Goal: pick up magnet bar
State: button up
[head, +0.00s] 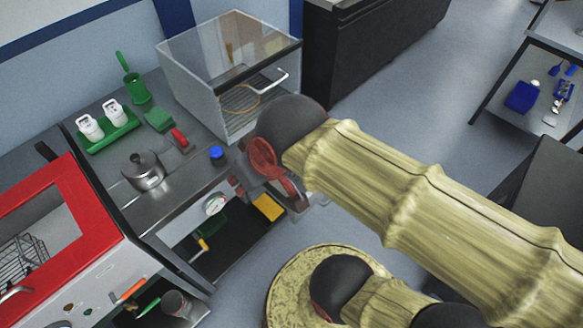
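I cannot make out a magnet bar for certain in the head view. A small red piece (179,138) lies on the grey counter behind the metal pot; I cannot tell what it is. My gripper (296,203) hangs at the right end of the counter, in front of the glass-fronted cabinet. My arm's dark wrist and red parts cover much of it. Its fingertips are too small and hidden to show whether they are open or shut, or whether they hold anything.
On the counter (172,206) stand a lidded metal pot (145,172), a green tray (108,136) with white bottles, a green container (137,90), a blue-capped item (217,154) and the clear cabinet (205,75). A red-framed oven (75,225) is at left.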

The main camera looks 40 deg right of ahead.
aim_at(179, 140)
jog(key=i+j, duration=0.65)
jog(key=i+j+u, duration=0.05)
jog(key=i, duration=0.05)
